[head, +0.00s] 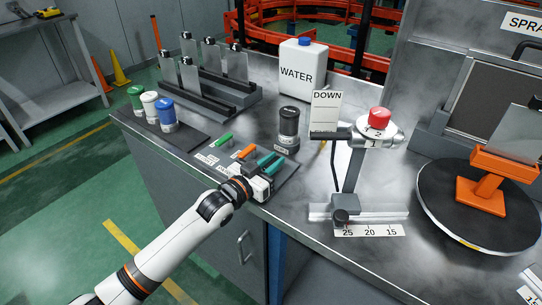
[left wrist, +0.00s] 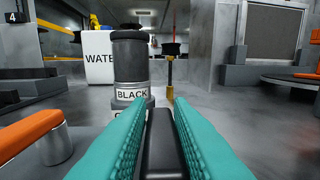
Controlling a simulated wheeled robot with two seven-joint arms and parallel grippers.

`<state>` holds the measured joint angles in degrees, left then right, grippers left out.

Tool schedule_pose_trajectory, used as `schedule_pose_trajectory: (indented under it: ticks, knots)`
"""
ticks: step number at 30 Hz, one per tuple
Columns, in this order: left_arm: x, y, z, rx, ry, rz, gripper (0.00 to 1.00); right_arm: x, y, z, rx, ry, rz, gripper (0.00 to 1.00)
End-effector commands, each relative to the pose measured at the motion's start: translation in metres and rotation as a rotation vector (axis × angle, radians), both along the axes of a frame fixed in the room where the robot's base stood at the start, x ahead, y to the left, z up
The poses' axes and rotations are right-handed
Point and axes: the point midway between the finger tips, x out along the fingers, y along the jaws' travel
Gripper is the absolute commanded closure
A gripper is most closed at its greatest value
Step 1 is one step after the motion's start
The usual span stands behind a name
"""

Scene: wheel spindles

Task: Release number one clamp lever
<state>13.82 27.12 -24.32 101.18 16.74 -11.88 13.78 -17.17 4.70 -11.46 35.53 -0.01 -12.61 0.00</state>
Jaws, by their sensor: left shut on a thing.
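My left gripper (head: 268,161) is low over the dark mat at the near edge of the metal bench. Its teal fingers (left wrist: 164,115) are shut on a dark, smooth, elongated piece (left wrist: 164,150) in the left wrist view. Its far end and base are hidden, and I cannot tell if it is the number one clamp lever. An orange-topped piece (head: 246,151) lies left of the fingers; it also shows in the left wrist view (left wrist: 30,135). A green-topped piece (head: 224,139) lies further left. My right gripper is not in view.
A black canister (head: 288,128) stands just beyond the fingers, with a white water jug (head: 302,72) behind. Green, white and blue canisters (head: 166,115) stand left. Right are a red-knobbed stand (head: 379,118) and a turntable (head: 450,215).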

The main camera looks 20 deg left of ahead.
Motion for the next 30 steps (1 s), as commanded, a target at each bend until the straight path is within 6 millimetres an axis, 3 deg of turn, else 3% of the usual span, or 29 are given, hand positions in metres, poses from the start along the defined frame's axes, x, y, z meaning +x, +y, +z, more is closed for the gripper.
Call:
schedule_pose_trajectory:
  ticks: [6, 18, 19, 22, 30]
  knots:
    - [-0.0009, -0.0024, 0.0038, -0.006, -0.001, 0.075, 1.0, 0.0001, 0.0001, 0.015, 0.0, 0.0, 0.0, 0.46]
    - [-0.0008, -0.0014, 0.0014, -0.001, -0.001, 0.091, 1.0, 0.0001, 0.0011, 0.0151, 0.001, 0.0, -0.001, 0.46]
    - [-0.0008, -0.0014, 0.0014, -0.001, -0.001, 0.091, 0.77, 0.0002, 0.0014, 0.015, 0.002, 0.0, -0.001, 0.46]
    - [-0.0009, -0.0012, 0.001, 0.0, 0.0, 0.091, 0.62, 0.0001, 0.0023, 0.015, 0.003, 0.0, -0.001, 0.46]
    - [-0.0014, -0.0008, 0.0002, 0.001, 0.002, 0.092, 0.62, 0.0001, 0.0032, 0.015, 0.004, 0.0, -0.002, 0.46]
